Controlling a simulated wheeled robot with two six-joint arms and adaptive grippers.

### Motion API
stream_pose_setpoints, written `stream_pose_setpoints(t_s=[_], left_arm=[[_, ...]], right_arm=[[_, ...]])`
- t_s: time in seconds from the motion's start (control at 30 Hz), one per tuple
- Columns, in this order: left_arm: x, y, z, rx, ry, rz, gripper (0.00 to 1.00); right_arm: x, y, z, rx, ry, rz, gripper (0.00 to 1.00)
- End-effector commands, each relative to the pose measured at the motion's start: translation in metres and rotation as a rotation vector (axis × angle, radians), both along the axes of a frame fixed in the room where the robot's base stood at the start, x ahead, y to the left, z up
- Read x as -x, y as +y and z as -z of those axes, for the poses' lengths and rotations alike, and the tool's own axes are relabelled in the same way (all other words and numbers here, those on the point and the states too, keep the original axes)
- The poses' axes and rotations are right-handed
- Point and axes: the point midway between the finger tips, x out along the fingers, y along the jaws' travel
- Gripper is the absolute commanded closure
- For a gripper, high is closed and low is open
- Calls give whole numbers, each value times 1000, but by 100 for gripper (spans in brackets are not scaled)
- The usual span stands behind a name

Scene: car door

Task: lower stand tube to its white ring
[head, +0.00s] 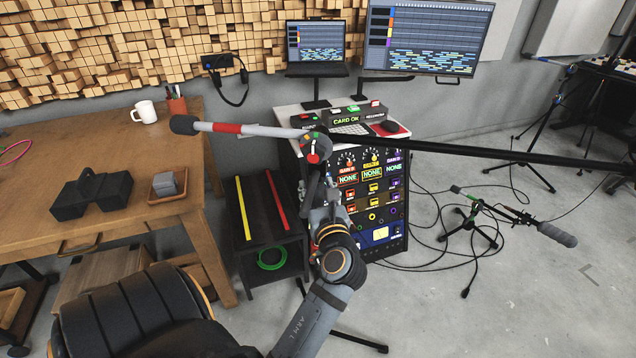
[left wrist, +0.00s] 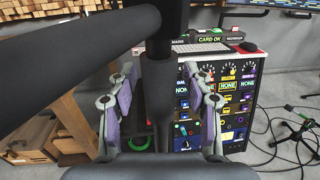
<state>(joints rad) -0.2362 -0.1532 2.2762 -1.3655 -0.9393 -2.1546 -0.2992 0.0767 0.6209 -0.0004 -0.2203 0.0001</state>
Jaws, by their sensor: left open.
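The microphone stand's clutch (head: 315,146), with a red and white part on it, is near the middle of the head view. Its boom (head: 470,150) crosses the view, with a microphone (head: 183,125) at its left end. The dark upright stand tube (left wrist: 156,108) shows below the clutch in the left wrist view. My left gripper (head: 317,180) is just below the clutch; in the left wrist view its purple-padded fingers (left wrist: 158,82) are open, one on each side of the tube, with gaps visible. I cannot make out a white ring on the tube. My right gripper is out of view.
An equipment rack (head: 375,195) stands close behind the tube. A low black bench (head: 262,225) and a wooden desk (head: 100,215) are to the left. A black chair (head: 145,315) is in front. Cables and a small microphone stand (head: 480,222) are on the right floor.

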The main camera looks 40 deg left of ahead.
Motion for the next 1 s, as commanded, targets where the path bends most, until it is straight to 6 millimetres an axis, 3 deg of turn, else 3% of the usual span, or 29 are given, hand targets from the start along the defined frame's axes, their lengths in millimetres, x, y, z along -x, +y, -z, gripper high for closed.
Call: stream_pose_setpoints(t_s=[0.27,0.63,1.0], left_arm=[[1,0,-1,0,0,-1,49],[1,0,0,0,0,-1,98],[1,0,-4,-1,2,-1,100]], right_arm=[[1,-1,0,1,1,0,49],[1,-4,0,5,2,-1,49],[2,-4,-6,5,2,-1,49]])
